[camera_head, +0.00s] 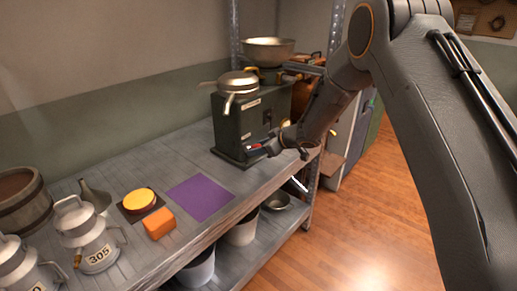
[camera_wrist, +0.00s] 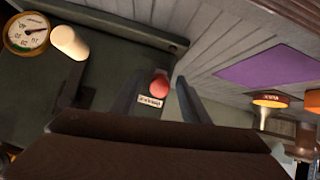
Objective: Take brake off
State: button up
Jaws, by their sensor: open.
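A dark green machine (camera_head: 243,122) with a metal bowl and spouts on top stands at the far end of the grey bench. A small red knob (camera_wrist: 159,86), likely the brake, is on its front beside a pale label (camera_wrist: 150,101). The label's lettering is too small to read surely. My gripper (camera_wrist: 157,90) is open, its fingers on either side of the red knob in the wrist view. Contact cannot be told. In the head view my gripper (camera_head: 275,147) is at the machine's lower front and partly hides it.
A dial gauge (camera_wrist: 27,33) and a cream cylindrical grip (camera_wrist: 68,42) are on the machine. A purple mat (camera_head: 200,197), an orange block (camera_head: 159,223), a yellow round (camera_head: 139,200) and a milk can (camera_head: 88,240) stand along the bench. Pots stand on the lower shelf.

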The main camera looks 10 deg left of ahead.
jog(key=v, duration=0.7)
jog(key=shift+d+r+b, duration=0.25)
jog(key=shift+d+b, duration=0.05)
jog(key=shift+s, duration=0.1)
